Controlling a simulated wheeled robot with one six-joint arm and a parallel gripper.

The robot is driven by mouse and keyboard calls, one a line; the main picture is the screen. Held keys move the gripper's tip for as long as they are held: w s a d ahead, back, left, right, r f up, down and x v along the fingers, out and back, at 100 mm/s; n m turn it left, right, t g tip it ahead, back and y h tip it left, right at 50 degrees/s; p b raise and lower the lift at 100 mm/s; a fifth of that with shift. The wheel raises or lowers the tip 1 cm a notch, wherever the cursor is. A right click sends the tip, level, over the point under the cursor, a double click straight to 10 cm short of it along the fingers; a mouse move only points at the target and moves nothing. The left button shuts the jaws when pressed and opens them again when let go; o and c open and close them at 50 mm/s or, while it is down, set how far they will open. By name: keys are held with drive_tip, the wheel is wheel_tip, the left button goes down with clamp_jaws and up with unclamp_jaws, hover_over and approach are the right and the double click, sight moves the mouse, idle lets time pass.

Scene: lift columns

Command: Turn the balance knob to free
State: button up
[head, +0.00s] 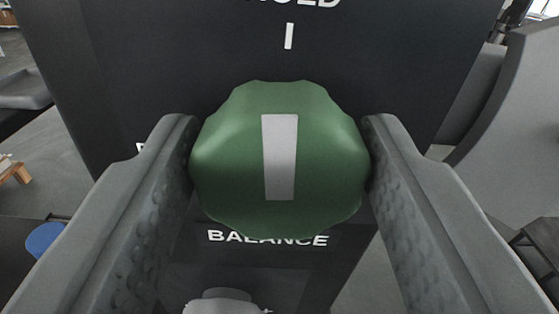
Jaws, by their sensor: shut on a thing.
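The balance knob (233,160) is a green scalloped knob with a white bar on its face, on a black panel (180,60). The white bar stands nearly upright and lines up with the white tick (289,36) above it. The word above the tick is cut by the top edge; its end reads "OLD". A "BALANCE" label (268,239) sits just below the knob. My gripper (280,152) is shut on the knob, one finger on its left side and one on its right. Another white mark (140,147) at left is mostly hidden behind the left finger.
A grey rounded piece (220,302) shows below the label at the bottom edge. A large grey curved structure (515,125) stands at the right. A blue round object (44,239) is at the lower left, and grey floor shows beside the panel.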

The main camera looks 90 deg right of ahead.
drive_tip(key=n, duration=0.4)
drive_tip(key=shift+w, duration=0.15)
drive_tip(key=n, duration=0.4)
drive_tip(key=shift+n, duration=0.3)
drive_tip(key=n, duration=0.4)
drive_tip(key=shift+w+f+n, duration=0.1)
drive_tip(key=shift+f+n, duration=0.05)
drive_tip(key=shift+n, duration=0.15)
drive_tip(key=shift+f+n, duration=0.1)
drive_tip(key=shift+n, duration=1.7)
drive_tip(key=o, duration=0.9)
drive_tip(key=shift+o, duration=0.2)
drive_tip(key=shift+a, duration=0.1)
drive_tip(key=a, duration=1.7)
drive_tip(key=shift+s+a, duration=0.15)
drive_tip(key=shift+s, duration=0.1)
